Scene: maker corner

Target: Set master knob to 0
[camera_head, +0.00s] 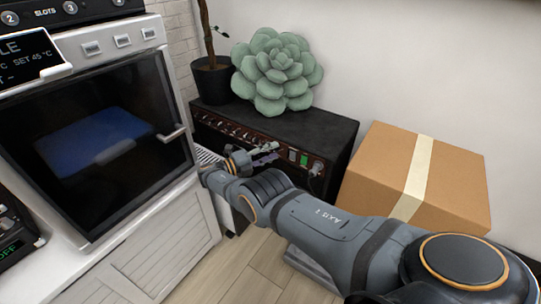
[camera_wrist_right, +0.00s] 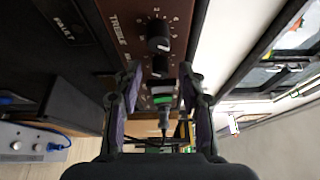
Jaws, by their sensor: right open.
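A black amplifier (camera_head: 318,130) with a brown control panel (camera_head: 215,124) and a row of knobs stands against the wall. In the right wrist view, the panel (camera_wrist_right: 124,14) carries a large black knob (camera_wrist_right: 158,36) with a dial scale and a second dark knob (camera_wrist_right: 160,65) nearer the fingertips. I cannot read which is the master knob or its setting. My right gripper (camera_head: 267,153) is open in front of the panel's right part. In the wrist view, its fingertips (camera_wrist_right: 160,77) straddle the second knob's area; contact cannot be told. My left gripper is out of view.
A green-lit switch (camera_wrist_right: 163,90) and a plugged cable (camera_wrist_right: 164,118) lie between the fingers. A succulent (camera_head: 277,72) and a potted plant (camera_head: 212,82) stand on the amplifier. A cardboard box (camera_head: 452,180) is to its right, an oven-like machine (camera_head: 105,140) to its left.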

